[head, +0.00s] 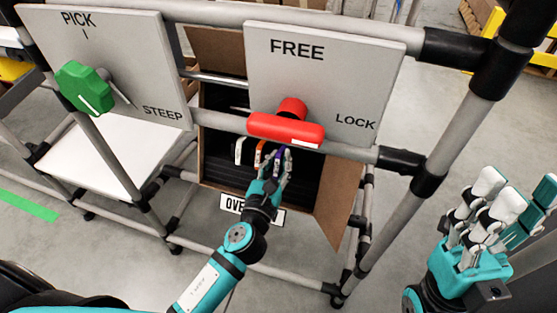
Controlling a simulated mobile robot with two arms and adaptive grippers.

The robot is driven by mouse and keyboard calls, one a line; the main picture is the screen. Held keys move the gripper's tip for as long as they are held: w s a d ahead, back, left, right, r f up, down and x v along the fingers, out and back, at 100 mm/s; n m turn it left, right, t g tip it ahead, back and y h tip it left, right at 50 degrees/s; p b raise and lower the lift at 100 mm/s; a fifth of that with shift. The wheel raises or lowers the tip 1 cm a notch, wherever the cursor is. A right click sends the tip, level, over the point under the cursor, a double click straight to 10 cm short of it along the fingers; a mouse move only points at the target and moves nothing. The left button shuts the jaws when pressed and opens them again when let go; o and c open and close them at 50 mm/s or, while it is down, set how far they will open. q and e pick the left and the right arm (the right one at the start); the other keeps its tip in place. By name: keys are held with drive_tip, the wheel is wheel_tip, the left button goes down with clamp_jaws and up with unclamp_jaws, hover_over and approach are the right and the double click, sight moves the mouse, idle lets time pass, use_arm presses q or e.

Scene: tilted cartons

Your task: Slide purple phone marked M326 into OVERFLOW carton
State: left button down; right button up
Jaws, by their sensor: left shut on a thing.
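The brown OVERFLOW carton (341,195) stands tilted in the pipe frame behind the boards, its dark mouth facing me. Its white sign (232,204) reads "OVE", the rest hidden by my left wrist. My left gripper (277,164) is shut on a thin purple thing, seemingly the purple phone (281,152), at the carton's mouth. Only a narrow purple edge shows; its marking is hidden. An orange edge (258,154) and a whitish edge (239,150) stand upright just left of the fingers. My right gripper (507,205) is open and empty at the right, away from the carton.
A board with a red handle (286,127) marked FREE and LOCK hangs over the carton mouth. A board with a green knob (84,87) marked PICK and STEEP is left. Grey pipes surround the opening. A white shelf (88,157) is lower left.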

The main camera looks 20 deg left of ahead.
use_arm(q)
drive_tip(key=shift+w+f, duration=0.2)
drive_tip(key=shift+w, duration=0.35)
idle(0.5)
idle(0.4)
drive_tip(key=c, duration=1.2)
unclamp_jaws()
